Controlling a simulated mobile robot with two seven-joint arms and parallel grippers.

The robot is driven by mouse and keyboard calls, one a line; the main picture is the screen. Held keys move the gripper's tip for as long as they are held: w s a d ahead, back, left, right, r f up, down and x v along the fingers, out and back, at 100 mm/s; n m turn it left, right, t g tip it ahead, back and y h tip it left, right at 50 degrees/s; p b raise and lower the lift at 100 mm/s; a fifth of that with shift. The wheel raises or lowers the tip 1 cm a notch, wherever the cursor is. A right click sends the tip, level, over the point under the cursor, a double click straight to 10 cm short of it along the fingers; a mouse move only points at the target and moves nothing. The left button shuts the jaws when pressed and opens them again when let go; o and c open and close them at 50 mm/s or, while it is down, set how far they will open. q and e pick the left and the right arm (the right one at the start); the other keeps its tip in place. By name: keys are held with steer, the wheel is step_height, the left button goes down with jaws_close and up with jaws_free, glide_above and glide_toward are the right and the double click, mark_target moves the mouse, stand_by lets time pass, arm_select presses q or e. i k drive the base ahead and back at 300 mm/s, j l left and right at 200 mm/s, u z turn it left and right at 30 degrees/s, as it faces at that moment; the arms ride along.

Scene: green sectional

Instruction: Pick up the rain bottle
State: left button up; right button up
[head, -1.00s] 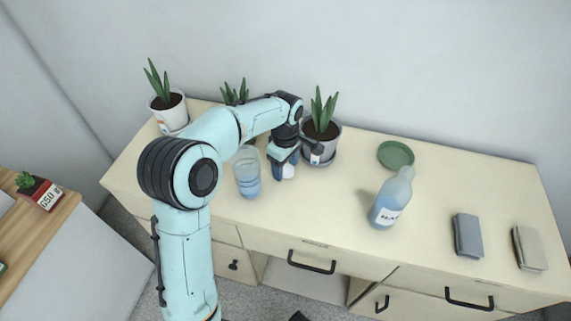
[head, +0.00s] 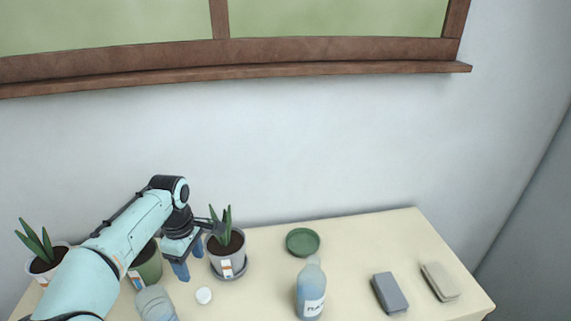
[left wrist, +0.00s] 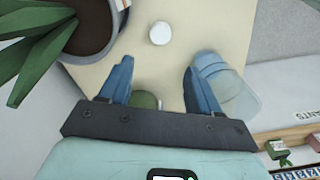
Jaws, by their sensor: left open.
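The clear bottle with blue liquid and a white label (head: 311,290) stands upright on the cream cabinet top, right of the middle in the head view. Its label is too small to read surely. My left gripper (head: 189,262) is open and empty, well to the left of the bottle, beside a grey potted plant. In the left wrist view its two blue fingers (left wrist: 160,82) are spread apart with nothing held between them. The bottle does not show in the left wrist view. My right gripper is not in view.
A grey potted plant (head: 227,255), a white round item (head: 204,295) and a clear container (head: 155,303) stand near my left gripper. A green dish (head: 302,241) lies behind the bottle. A grey-blue block (head: 389,293) and a beige block (head: 440,281) lie to its right.

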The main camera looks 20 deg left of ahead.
mark_target(310, 290)
steer(key=k+l, duration=0.2)
steer(key=l, duration=0.2)
steer(key=k+l, duration=0.45)
steer(key=l, duration=0.3)
